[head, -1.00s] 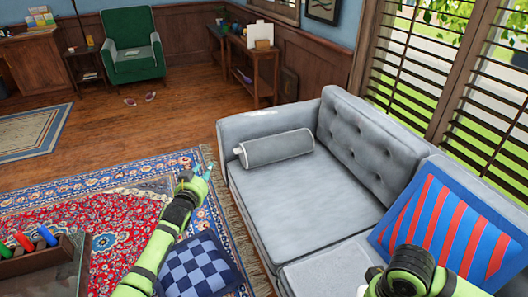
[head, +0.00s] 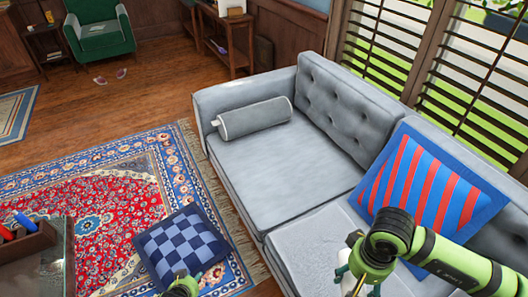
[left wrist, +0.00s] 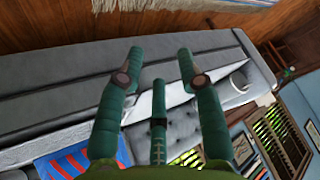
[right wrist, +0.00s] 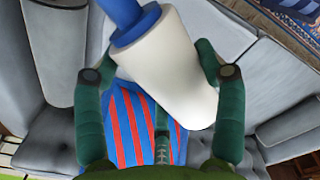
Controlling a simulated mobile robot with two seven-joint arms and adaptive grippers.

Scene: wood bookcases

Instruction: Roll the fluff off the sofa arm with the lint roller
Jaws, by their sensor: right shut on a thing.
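The lint roller (right wrist: 168,55) shows in the right wrist view, with a thick white roll and a blue handle. My right gripper (right wrist: 158,80) is shut around it, above the striped pillow and grey seat. In the head view my right gripper (head: 352,268) is low over the near seat, with a bit of white at it. My left gripper (head: 187,276) is at the bottom edge by the checkered cushion. In the left wrist view (left wrist: 160,80) its fingers are spread and empty.
A grey bolster (head: 254,117) lies against the far arm, and a striped pillow (head: 430,190) leans on the backrest. A checkered cushion (head: 180,245) lies on the rug (head: 100,190). A wooden box (head: 30,243) stands at left. The far seat (head: 275,165) is clear.

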